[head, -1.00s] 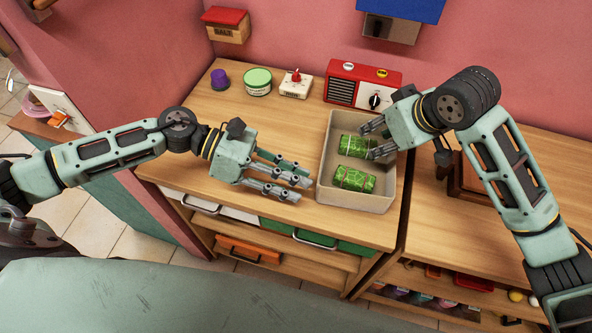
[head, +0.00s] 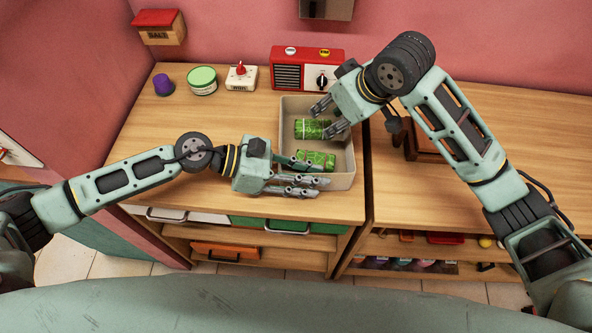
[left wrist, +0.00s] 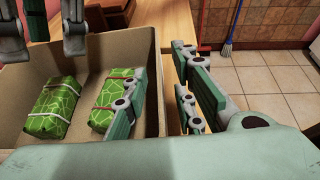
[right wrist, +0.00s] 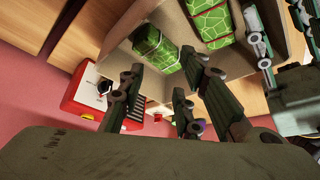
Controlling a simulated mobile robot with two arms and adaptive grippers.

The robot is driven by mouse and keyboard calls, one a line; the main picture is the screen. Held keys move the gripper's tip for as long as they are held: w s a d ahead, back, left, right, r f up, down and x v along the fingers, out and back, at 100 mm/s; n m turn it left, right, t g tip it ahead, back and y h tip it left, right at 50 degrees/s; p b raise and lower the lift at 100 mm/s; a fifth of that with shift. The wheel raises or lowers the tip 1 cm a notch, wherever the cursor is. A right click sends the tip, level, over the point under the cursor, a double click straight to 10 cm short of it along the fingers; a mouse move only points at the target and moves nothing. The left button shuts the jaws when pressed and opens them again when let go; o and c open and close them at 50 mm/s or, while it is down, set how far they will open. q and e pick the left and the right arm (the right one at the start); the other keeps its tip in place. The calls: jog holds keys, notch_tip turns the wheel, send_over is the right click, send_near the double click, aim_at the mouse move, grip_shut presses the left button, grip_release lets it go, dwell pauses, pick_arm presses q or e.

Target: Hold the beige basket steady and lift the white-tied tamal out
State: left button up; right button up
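The beige basket (head: 346,176) stands on the wooden counter with two green tamales inside. The far one, the white-tied tamal (head: 310,129), has a pale band in the right wrist view (right wrist: 150,40). The near tamal (head: 316,160) shows a red band in the left wrist view (left wrist: 104,108). My left gripper (head: 306,178) is open at the basket's near wall, with one finger inside and others outside; I cannot tell whether they touch it. My right gripper (head: 327,118) is open above the white-tied tamal, its fingers apart and partly covering it in the head view.
A red radio (head: 307,70) stands behind the basket. A white timer (head: 241,78), a green-lidded tin (head: 202,81) and a purple item (head: 163,85) stand at the back left. A brown wooden object (head: 424,143) is at the right. The counter left of the basket is clear.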

aim_at(313, 125)
pick_arm(q)
jog(key=shift+d, duration=0.1)
jog(key=shift+c, duration=0.4)
grip_shut()
